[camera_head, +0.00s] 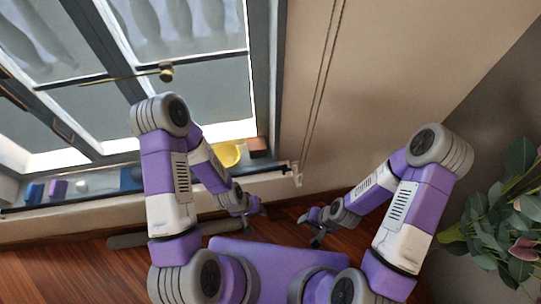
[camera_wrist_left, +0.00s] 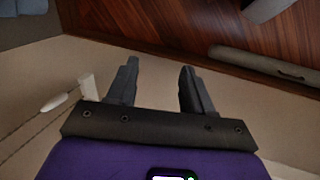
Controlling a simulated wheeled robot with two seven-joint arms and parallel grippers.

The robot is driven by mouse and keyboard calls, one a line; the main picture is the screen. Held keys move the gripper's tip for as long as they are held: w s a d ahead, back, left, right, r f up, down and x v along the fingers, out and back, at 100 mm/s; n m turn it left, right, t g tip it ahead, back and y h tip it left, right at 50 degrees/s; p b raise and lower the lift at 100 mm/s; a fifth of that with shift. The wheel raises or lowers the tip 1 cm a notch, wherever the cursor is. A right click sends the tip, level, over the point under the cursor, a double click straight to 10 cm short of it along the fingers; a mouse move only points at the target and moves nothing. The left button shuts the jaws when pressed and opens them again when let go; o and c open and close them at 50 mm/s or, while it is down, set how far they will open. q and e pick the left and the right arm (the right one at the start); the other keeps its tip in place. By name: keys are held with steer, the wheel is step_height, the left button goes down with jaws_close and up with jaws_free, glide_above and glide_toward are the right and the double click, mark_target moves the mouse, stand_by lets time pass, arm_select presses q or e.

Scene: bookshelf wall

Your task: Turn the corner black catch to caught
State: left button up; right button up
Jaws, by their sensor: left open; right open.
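A dark handle-like fitting (camera_head: 63,130) sits on the window frame at the left of the head view; I cannot tell whether it is the corner black catch or how it is turned. No other black catch is clear. My left gripper (camera_head: 255,210) is low, in front of the wall below the sill, well right of that fitting. In the left wrist view the left gripper (camera_wrist_left: 158,68) has its two dark fingers apart with nothing between them. My right gripper (camera_head: 317,235) is low over the wooden floor, small in the picture, open and apart from everything.
A dark-framed window (camera_head: 262,70) fills the upper left, with a brass knob (camera_head: 166,72) on a rod. A yellow bowl (camera_head: 228,155) and small items stand on the sill. Cords (camera_head: 322,80) hang beside the window. A leafy plant (camera_head: 500,225) is at right.

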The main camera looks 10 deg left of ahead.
mark_target(285, 168)
arm_select(q)
steer(key=w+d+r+n+t+y+p, duration=0.25)
steer(key=w+r+y+p, duration=0.2)
steer(key=w, duration=0.65)
steer(key=w+d+r+n+y+p, duration=0.25)
steer(key=d+r+p, duration=0.25)
steer(key=d+r, duration=0.35)
steer(key=x, duration=0.2)
steer(key=b+x, duration=0.1)
steer(key=x, duration=0.2)
steer(key=b+x, duration=0.1)
steer(key=x, duration=0.1)
steer(key=shift+w+a+f, duration=0.15)
steer(key=shift+w+f, duration=0.1)
steer(key=shift+w, duration=0.2)
jaws_close()
